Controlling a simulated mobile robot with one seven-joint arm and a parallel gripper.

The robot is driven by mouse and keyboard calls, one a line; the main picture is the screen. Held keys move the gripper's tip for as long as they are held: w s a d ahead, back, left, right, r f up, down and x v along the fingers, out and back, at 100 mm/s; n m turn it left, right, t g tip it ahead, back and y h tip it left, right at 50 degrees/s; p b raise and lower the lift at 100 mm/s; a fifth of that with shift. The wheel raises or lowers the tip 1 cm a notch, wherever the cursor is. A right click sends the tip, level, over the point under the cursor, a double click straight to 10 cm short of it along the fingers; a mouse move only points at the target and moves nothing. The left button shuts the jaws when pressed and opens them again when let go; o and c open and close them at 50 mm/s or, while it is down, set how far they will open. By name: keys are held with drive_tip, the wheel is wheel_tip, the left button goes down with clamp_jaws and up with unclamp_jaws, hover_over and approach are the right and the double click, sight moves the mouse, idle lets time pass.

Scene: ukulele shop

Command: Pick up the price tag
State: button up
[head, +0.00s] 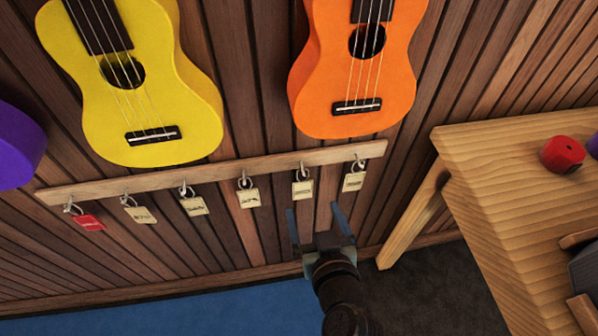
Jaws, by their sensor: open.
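Several price tags hang by rings from hooks on a wooden rail (215,173) on the slatted wall. The leftmost is a red tag (89,222). To its right hang cream tags with dark markings, among them one cream tag (248,198) near the middle, another cream tag (302,190), and the rightmost cream tag (353,182). My gripper (313,214) is open, with its two fingers apart and pointing up toward the rail. In the picture it is just below the two rightmost tags. I see nothing between the fingers. Its distance from the wall is hard to tell.
A yellow ukulele (185,100) and an orange ukulele (330,110) hang above the rail. Part of a purple ukulele (15,150) shows at the left edge. A wooden table (500,190) with a red object (562,154) stands at the right. The floor below is clear.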

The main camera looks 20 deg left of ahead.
sight(303, 185)
drive_tip(key=x, duration=0.7)
drive_tip(key=shift+b, duration=0.35)
drive_tip(key=x, duration=0.4)
drive_tip(key=shift+s+f+b, duration=0.25)
drive_tip(key=shift+f+b, duration=0.1)
drive_tip(key=shift+b, duration=0.05)
drive_tip(key=shift+w+a+f, duration=0.2)
drive_tip(key=shift+w+a, duration=0.05)
drive_tip(key=shift+w, duration=0.25)
drive_tip(key=shift+c, duration=0.3)
drive_tip(key=c, duration=1.3)
drive_tip(key=shift+c, duration=0.2)
drive_tip(key=shift+r, duration=0.1)
